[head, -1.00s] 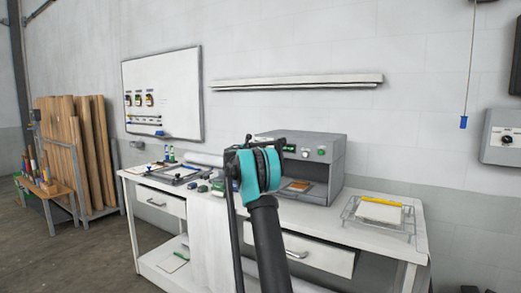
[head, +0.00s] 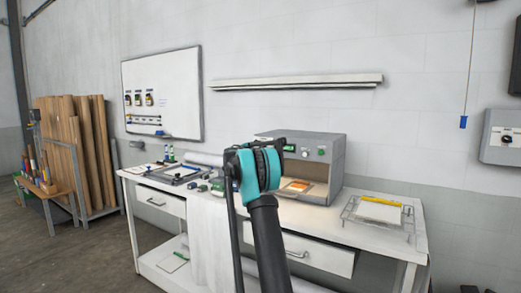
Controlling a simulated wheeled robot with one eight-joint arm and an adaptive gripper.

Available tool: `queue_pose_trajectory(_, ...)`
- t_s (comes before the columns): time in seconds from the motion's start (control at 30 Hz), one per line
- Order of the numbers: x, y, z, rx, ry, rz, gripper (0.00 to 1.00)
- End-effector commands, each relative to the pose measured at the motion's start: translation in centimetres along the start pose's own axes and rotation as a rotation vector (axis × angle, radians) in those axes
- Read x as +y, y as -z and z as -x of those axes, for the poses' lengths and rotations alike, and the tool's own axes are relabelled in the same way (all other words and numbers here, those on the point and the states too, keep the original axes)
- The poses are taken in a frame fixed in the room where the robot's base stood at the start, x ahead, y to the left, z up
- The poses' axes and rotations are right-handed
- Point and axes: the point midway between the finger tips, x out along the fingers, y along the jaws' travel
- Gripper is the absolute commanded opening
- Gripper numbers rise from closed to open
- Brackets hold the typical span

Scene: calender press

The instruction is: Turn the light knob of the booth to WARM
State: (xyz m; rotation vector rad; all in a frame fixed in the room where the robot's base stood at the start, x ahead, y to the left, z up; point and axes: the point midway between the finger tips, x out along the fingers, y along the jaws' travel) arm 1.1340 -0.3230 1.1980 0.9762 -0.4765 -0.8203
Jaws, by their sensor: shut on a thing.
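The booth (head: 330,160) is a grey box with an open front on the right half of the white bench. Its inside is lit with a warm glow, and an orange-brown sample (head: 297,186) lies in it. A green display and round controls sit on its upper front panel. My gripper (head: 280,144) shows only as a dark part at the left of this panel, mostly hidden behind my teal arm joint. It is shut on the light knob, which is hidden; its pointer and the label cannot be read.
The white bench (head: 330,218) carries a wire rack (head: 410,216) with a white block and a yellow item at right, and small tools at left. A whiteboard (head: 165,95) and a shelf (head: 295,82) are on the wall. Wooden boards (head: 80,150) stand far left.

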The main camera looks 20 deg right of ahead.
Motion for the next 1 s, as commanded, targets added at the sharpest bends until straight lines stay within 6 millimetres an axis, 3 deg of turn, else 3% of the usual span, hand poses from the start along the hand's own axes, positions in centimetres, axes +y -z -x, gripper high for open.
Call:
queue_pose_trajectory(0.43, -0.09, -0.02, 0.0, -0.001, 0.002, -0.012, 0.03)
queue_pose_trajectory(0.47, -0.09, -0.02, 0.0, -0.001, 0.002, -0.012, 0.34)
queue_pose_trajectory(0.6, -0.07, -0.02, 0.0, -0.001, 0.001, -0.011, 0.51)
queue_pose_trajectory(1.0, 0.01, 0.02, 0.64, 0.0, 0.0, -0.01, 0.52)
